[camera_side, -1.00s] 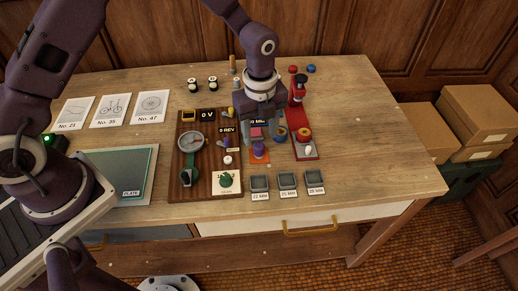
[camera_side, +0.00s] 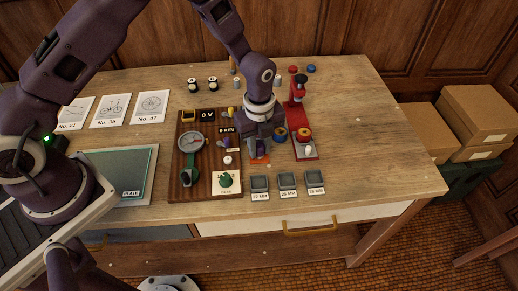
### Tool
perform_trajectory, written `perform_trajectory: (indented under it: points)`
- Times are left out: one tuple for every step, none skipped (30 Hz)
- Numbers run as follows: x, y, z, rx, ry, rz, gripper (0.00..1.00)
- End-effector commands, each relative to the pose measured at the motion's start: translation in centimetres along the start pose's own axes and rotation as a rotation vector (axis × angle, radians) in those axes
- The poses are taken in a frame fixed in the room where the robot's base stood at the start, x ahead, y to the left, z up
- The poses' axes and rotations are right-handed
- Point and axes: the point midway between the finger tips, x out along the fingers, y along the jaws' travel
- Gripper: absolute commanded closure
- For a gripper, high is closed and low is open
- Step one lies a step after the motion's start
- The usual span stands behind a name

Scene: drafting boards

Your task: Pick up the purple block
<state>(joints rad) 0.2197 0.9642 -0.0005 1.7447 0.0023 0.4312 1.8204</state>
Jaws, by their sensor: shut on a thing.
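The purple block (camera_side: 261,147) is small and sits above an orange pad (camera_side: 260,161) at the right edge of the dark wooden board. My gripper (camera_side: 259,148) has come down over it and is shut on it. The gripper's fingers and body hide most of the block. I cannot tell whether the block touches the pad.
The wooden board (camera_side: 208,190) with a dial and knobs stands to the left. A red press-like stand (camera_side: 305,148) is close on the right. Several grey trays (camera_side: 287,180) lie in front, nearer the table's edge. The table's right side is clear.

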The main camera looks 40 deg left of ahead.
Motion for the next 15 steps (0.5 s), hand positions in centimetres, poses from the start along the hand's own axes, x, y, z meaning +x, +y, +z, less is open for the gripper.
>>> perform_trajectory:
  points:
    - [0.0, 0.0, 0.0, 0.0, 0.0, 0.0, 1.0]
    - [0.0, 0.0, 0.0, 0.0, 0.0, 0.0, 1.0]
    - [0.0, 0.0, 0.0, 0.0, 0.0, 0.0, 1.0]
    - [-0.1, 0.0, 0.0, 0.0, 0.0, -0.001, 1.0]
    - [-0.3, -0.1, 0.0, 0.0, 0.0, -0.002, 1.0]
    - [-0.8, -0.1, 0.0, 0.0, 0.0, -0.002, 1.0]
    - [-1.4, -0.1, 0.0, 0.0, 0.0, -0.003, 1.0]
    - [-2.1, -0.1, 0.1, 0.0, -0.001, -0.005, 1.0]
    - [-3.2, -0.1, 0.0, 0.0, 0.0, -0.005, 1.0]
    - [-4.0, -0.1, 0.0, 0.0, 0.0, -0.005, 1.0]
    - [-4.9, -0.1, 0.1, 0.0, -0.001, -0.006, 1.0]
    - [-5.9, -0.1, 0.0, 0.0, -0.001, -0.006, 1.0]
    - [-6.6, -0.1, 0.0, 0.0, 0.0, -0.005, 1.0]
    - [-7.3, -0.1, 0.0, 0.0, 0.0, -0.005, 1.0]
    - [-8.1, -0.1, 0.0, 0.0, -0.001, -0.004, 1.0]
